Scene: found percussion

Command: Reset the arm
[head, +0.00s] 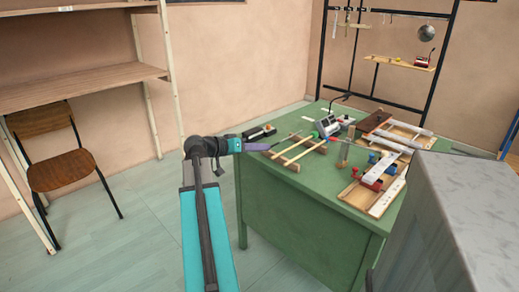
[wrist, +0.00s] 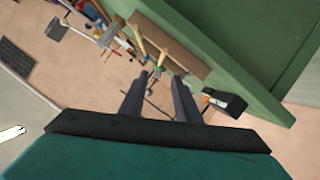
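My arm, teal and black, reaches up from the bottom of the head view and bends right. My gripper (head: 270,147) is at the left edge of the green table (head: 262,215), close to a wooden frame of bars (head: 296,152). Whether it touches anything there I cannot tell. In the wrist view the two dark fingers of my gripper (wrist: 158,80) stand apart with a gap between them. I see nothing held in the gap; small green and grey parts show beyond the fingertips.
The table holds a small grey device (head: 327,125), a dark box (head: 259,132), and a wooden board with red and blue parts (head: 375,180). A black rack (head: 447,50) stands behind. A chair (head: 62,170) and wooden shelves (head: 80,82) are left. Floor between them and the table is clear.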

